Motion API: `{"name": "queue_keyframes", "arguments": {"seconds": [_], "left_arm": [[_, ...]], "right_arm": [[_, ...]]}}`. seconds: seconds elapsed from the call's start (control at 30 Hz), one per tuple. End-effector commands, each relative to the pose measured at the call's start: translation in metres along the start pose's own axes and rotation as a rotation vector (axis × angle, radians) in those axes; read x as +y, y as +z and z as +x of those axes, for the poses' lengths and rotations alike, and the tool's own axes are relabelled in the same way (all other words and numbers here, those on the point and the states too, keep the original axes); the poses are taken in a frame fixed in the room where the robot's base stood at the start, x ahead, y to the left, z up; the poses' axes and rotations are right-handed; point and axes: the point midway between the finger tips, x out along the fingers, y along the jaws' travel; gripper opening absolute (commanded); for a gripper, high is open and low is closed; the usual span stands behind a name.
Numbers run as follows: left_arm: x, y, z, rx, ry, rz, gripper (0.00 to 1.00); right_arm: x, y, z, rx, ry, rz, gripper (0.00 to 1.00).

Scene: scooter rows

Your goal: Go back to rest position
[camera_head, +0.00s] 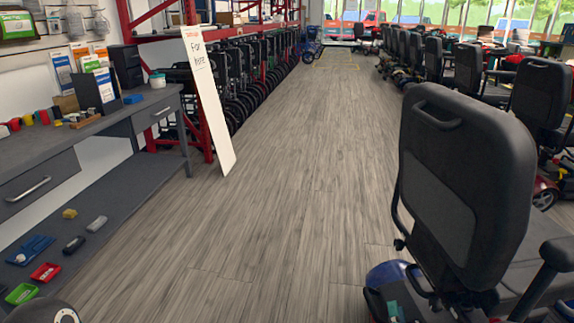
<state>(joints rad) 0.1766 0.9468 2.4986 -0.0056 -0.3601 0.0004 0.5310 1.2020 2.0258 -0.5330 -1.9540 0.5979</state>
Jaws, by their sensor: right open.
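What looks like my right gripper (394,309) shows only in small part at the bottom edge, dark with a teal patch, in front of a blue scooter (388,274). It is open, and I see nothing held in it. Whether it touches the scooter I cannot tell. A dark rounded part of my own body shows at the bottom left corner. My left gripper is not in view.
A large black scooter seat (462,180) stands close at the right. A grey workbench (85,142) with small items runs along the left. A "For Hire" board (208,100) leans by a red rack. The wooden floor (290,170) between is clear.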

Motion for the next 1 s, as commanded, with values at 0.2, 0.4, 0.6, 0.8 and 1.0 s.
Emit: {"name": "queue_keyframes", "arguments": {"seconds": [0.2,0.4,0.6,0.8,1.0], "left_arm": [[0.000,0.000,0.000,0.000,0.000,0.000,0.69],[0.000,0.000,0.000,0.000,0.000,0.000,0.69],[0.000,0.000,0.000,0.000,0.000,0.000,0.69],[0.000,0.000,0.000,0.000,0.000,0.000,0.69],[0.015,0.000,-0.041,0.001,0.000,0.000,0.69]], "right_arm": [[-0.043,0.100,-0.008,-0.415,0.190,-0.091,0.46],[-0.033,0.163,-0.099,-0.885,0.446,-0.248,0.46],[-0.021,0.175,-0.210,-1.293,0.649,-0.321,0.46],[-0.027,0.171,-0.292,-1.619,0.745,-0.330,0.46],[-0.065,0.147,-0.292,-1.694,0.721,-0.350,0.46]]}}
